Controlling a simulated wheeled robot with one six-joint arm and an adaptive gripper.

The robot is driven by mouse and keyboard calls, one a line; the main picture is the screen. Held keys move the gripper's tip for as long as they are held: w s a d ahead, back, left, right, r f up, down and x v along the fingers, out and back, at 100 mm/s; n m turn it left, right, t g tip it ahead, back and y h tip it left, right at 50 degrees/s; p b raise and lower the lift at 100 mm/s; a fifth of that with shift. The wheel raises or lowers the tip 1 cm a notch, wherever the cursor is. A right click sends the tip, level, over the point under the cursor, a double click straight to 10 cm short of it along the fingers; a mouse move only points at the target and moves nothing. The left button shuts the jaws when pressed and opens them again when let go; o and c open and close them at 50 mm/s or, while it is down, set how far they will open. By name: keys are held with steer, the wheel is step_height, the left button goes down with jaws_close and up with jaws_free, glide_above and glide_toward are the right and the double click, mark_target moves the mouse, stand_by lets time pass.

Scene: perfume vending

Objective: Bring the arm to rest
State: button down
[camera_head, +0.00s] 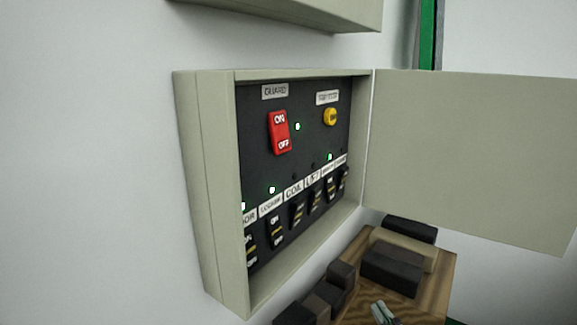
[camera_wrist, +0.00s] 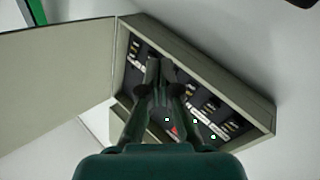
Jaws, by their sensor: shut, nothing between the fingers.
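My gripper (camera_wrist: 160,65) shows in the wrist view, with its two dark fingers close together and nothing between them. Its fingers overlap the open switch box (camera_wrist: 270,120) in that view and hide part of the panel; I cannot tell how far apart they are. In the head view the switch box (camera_head: 208,190) is on the wall, with a red ON/OFF switch (camera_head: 279,132), a yellow knob (camera_head: 331,117) and a row of black switches (camera_head: 298,214). Several small lights are lit.
The box's door (camera_head: 470,150) stands wide open to the right; the wrist view shows it at left (camera_wrist: 60,85). Another beige box (camera_head: 290,12) is above. Below, dark and tan blocks (camera_head: 392,272) lie on a wooden surface (camera_head: 437,275).

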steer(key=s+d+f+m+g+h, duration=0.2)
steer(key=s+f+m+h, duration=0.35)
steer(key=s+f, duration=1.25)
steer(key=s+f+m+g, duration=0.1)
steer(key=s, duration=2)
steer(key=shift+s+a+f+m+g, duration=0.15)
steer(key=shift+s+a+m+g, duration=0.1)
steer(key=shift+a+m+g, duration=0.15)
steer(key=shift+w, duration=0.1)
